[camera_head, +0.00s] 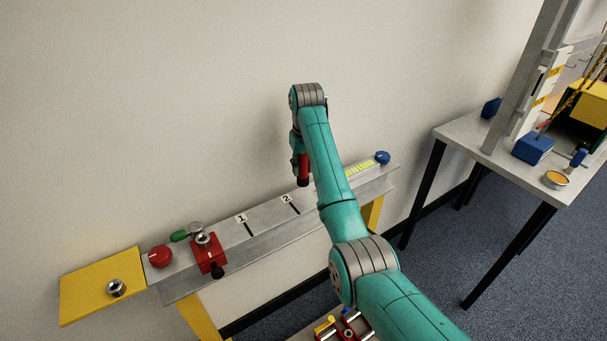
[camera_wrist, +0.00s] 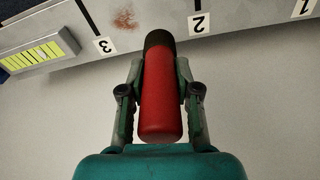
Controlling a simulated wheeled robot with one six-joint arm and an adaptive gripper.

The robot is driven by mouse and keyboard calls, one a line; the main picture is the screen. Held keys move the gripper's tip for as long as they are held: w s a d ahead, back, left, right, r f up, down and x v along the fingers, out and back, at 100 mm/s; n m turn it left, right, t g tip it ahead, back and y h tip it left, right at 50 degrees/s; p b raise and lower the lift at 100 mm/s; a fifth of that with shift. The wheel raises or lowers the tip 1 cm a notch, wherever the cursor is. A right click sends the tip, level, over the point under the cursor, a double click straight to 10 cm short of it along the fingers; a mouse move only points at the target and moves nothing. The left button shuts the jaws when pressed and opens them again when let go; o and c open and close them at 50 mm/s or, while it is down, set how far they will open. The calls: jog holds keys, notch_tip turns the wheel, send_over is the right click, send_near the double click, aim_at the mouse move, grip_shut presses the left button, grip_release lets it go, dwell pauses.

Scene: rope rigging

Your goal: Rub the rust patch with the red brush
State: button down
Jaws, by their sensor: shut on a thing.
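The red brush (camera_wrist: 160,105) is held between the fingers of my gripper (camera_wrist: 160,100) in the wrist view. Its dark tip points toward the grey beam. The rust patch (camera_wrist: 125,19) is a small brown smudge on the beam between the marks 3 and 2, up and left of the brush tip. The brush tip appears apart from the patch in the picture; its height above the beam is hard to tell. In the head view the red brush (camera_head: 303,170) hangs upright over the beam, and my arm hides the rust patch.
The grey beam (camera_head: 265,222) runs along the wall. It carries a red clamp (camera_head: 208,254), a red knob (camera_head: 160,256) and a blue knob (camera_head: 382,157). A yellow plate (camera_head: 95,290) lies at its left end. A table (camera_head: 470,135) with rigging stands at right.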

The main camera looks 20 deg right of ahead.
jog(key=shift+r, duration=1.95)
jog(key=shift+d, duration=0.15)
